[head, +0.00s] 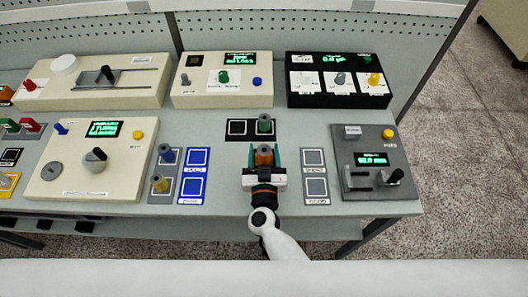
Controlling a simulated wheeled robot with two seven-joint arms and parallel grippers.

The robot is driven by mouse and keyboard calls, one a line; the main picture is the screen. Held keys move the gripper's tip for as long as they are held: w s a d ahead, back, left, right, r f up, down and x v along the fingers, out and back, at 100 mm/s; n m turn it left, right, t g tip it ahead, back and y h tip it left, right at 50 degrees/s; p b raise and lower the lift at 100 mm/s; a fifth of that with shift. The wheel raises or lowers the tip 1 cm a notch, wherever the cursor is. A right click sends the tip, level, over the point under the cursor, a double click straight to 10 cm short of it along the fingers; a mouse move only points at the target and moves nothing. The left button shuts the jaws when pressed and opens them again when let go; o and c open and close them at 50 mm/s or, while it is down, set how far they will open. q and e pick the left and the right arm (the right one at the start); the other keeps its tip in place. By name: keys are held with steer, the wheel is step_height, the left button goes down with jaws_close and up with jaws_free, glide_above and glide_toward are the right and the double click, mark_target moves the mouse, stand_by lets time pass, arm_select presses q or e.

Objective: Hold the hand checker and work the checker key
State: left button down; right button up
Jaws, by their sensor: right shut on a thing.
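My right gripper (264,156) points away from me over the middle of the bench. Its green fingers are shut on a small orange-brown cylinder (264,154). I cannot tell whether the cylinder touches the bench. My left gripper is not in view. No thing here is clearly readable as the hand checker. A dark grey device (350,150) at the right has a green display (371,159), a yellow button (388,134) and a black knob or lever (396,176); I cannot tell whether that is the checker key. My gripper is to the left of this device, apart from it.
A black two-square pad (237,135) with a green-grey spindle (264,123) lies just beyond my gripper. A grey pad (314,158) is to its right, blue pads (191,188) to its left. Cream consoles (218,95) and a black one (318,99) line the back.

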steer(key=shift+f+b, duration=0.4)
steer(key=shift+f, duration=0.2)
stand_by(0.3)
steer(key=o, duration=1.3)
steer(key=shift+s, duration=0.1)
